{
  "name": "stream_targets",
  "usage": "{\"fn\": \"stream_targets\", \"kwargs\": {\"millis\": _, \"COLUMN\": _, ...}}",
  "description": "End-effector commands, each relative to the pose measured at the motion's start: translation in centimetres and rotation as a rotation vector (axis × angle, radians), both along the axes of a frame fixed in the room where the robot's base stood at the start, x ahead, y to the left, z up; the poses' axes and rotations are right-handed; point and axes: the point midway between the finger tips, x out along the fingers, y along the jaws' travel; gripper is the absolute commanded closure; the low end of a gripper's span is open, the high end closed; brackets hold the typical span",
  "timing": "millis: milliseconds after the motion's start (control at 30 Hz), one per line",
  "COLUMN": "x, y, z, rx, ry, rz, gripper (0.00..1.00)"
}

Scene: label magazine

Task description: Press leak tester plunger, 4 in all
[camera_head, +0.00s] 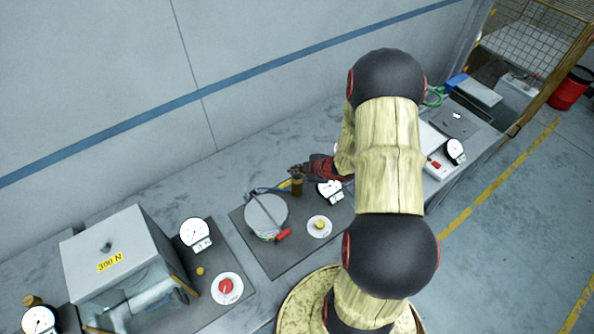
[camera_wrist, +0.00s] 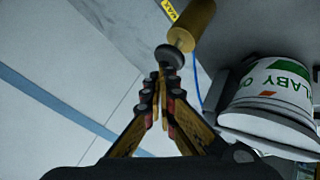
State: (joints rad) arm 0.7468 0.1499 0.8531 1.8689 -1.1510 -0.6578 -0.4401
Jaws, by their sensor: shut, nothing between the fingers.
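The leak tester's brass plunger barrel (camera_wrist: 194,22) shows at the top of the wrist view, with a short rod and a round dark knob (camera_wrist: 168,57). My gripper (camera_wrist: 160,84) is shut and empty. Its fingertips point at the knob and are very close to it; I cannot tell whether they touch. The knob is hard to make out there. A dial gauge (camera_head: 329,191) stands beside the barrel, partly hidden by my arm.
A white tub (camera_wrist: 268,108) with green lettering is close to my gripper in the wrist view. A box marked 390 N (camera_head: 110,262) and a gauge (camera_head: 195,234) stand left. Another gauge (camera_head: 455,150) is right. The wall is behind.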

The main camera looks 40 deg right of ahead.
Motion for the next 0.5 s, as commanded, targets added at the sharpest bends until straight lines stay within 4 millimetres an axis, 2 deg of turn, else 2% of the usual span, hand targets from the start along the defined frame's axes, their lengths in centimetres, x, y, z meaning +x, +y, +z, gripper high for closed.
{"fn": "stream_targets", "kwargs": {"millis": 500, "x": -0.10, "y": 0.06, "z": -0.75, "rx": 0.001, "ry": 0.003, "rz": 0.000, "gripper": 1.00}}
